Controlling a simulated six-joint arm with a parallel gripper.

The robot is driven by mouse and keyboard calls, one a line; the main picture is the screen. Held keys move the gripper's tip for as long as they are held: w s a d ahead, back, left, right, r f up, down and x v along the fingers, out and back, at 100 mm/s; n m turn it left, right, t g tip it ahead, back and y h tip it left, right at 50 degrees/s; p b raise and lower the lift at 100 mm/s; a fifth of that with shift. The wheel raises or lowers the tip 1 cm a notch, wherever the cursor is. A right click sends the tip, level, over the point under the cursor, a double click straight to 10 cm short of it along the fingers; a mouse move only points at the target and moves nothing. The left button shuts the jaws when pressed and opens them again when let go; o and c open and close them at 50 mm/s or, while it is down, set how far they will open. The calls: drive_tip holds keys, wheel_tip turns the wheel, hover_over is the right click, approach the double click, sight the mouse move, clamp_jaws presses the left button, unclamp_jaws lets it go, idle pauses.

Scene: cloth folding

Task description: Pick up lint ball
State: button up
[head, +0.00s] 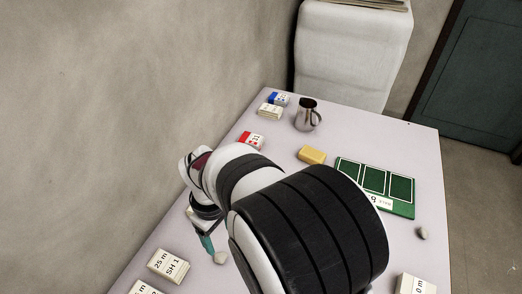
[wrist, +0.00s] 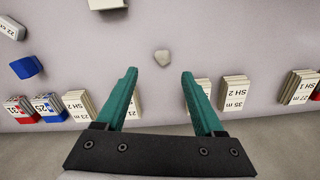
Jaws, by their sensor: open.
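A small pale grey lint ball (wrist: 162,57) lies on the table in the wrist view, just beyond and between my fingertips. In the head view a small grey lump (head: 219,257) lies close beside the teal finger, and it appears to be the same ball. My gripper (wrist: 160,72) has two teal fingers spread apart with nothing between them. In the head view my gripper (head: 207,245) is partly hidden behind my arm. I cannot tell its exact height above the table.
Labelled card stacks (wrist: 235,92) stand in a row near the gripper in the wrist view. In the head view there are a metal jug (head: 307,116), a yellow block (head: 312,155), a green board (head: 401,188) and another grey lump (head: 423,233). The table (head: 407,145) is clear around the ball.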

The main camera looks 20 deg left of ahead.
sight(221, 257)
drive_tip(key=f, duration=0.7)
drive_tip(key=a+f, duration=0.1)
drive_tip(key=f, duration=0.3)
drive_tip(key=shift+s+f, duration=0.25)
drive_tip(key=shift+s, duration=0.05)
clamp_jaws()
